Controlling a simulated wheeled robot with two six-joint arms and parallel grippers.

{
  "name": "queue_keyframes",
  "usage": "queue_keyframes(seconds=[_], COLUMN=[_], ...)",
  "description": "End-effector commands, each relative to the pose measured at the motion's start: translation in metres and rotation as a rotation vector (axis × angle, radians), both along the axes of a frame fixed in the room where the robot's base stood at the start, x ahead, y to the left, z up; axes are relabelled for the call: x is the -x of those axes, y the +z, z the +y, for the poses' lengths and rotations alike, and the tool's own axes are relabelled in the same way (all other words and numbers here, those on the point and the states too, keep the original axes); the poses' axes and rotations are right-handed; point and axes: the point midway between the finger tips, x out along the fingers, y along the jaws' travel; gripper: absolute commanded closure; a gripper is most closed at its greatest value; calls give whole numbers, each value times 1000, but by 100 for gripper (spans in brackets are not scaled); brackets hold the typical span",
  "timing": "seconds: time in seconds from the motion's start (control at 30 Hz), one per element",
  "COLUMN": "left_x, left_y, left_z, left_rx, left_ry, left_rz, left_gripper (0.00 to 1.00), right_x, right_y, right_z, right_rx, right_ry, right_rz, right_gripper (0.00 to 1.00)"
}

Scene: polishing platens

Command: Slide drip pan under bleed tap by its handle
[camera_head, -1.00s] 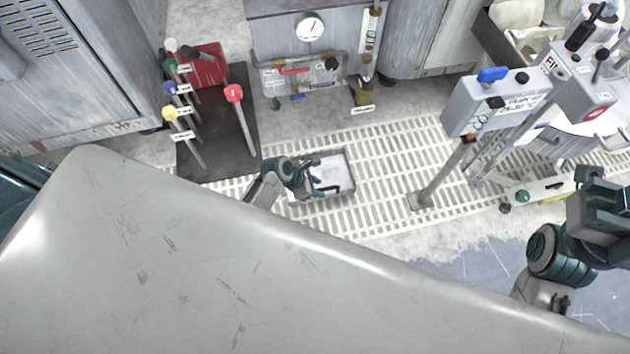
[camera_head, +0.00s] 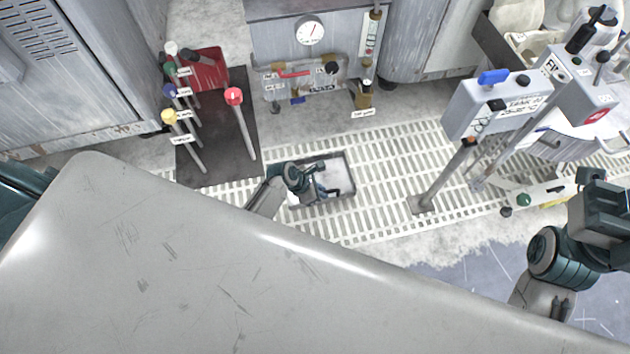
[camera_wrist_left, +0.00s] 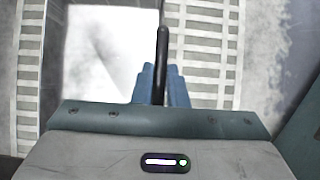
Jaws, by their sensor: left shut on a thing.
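The drip pan (camera_head: 341,172), a shallow grey-rimmed tray with a pale inside, lies on the slatted floor grating. In the left wrist view its pale inside (camera_wrist_left: 100,60) fills the left part. Its black bar handle (camera_wrist_left: 162,45) stands between the blue fingers of my left gripper (camera_wrist_left: 160,82), which is shut on it. My left gripper (camera_head: 325,192) covers the pan's lower left in the head view. My right gripper (camera_head: 562,307) is at the lower right, far from the pan; its opening is unclear. A brass fitting with a tag (camera_head: 364,97), possibly the bleed tap, sits above the pan on the machine front.
A panel with a red lever (camera_head: 294,73) is beside the fitting. A dark mat (camera_head: 222,150) with upright colour-topped rods is to the left. A post-mounted control box (camera_head: 490,105) stands to the right. Grating between pan and post is clear.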

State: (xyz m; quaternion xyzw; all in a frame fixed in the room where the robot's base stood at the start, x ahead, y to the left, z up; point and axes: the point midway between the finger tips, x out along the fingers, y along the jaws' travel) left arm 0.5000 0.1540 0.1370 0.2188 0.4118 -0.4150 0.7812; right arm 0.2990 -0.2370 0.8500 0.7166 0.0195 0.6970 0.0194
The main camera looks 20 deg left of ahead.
Motion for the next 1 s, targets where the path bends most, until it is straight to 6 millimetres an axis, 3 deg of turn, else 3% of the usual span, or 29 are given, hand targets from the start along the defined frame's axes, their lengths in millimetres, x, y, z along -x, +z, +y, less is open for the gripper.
queue_keyframes(seconds=[0.8, 1.0], left_x=[-40, -42], left_y=[0, 0], left_z=[25, 26], left_rx=[-2, -2], left_ry=[0, 0], left_rz=[-1, -1], left_gripper=[100, 100], right_x=[0, 0], right_y=[-6, -6], right_z=[0, 0], right_rx=[0, 0], right_ry=[0, 0], right_rz=[2, 2], right_gripper=[64, 64])
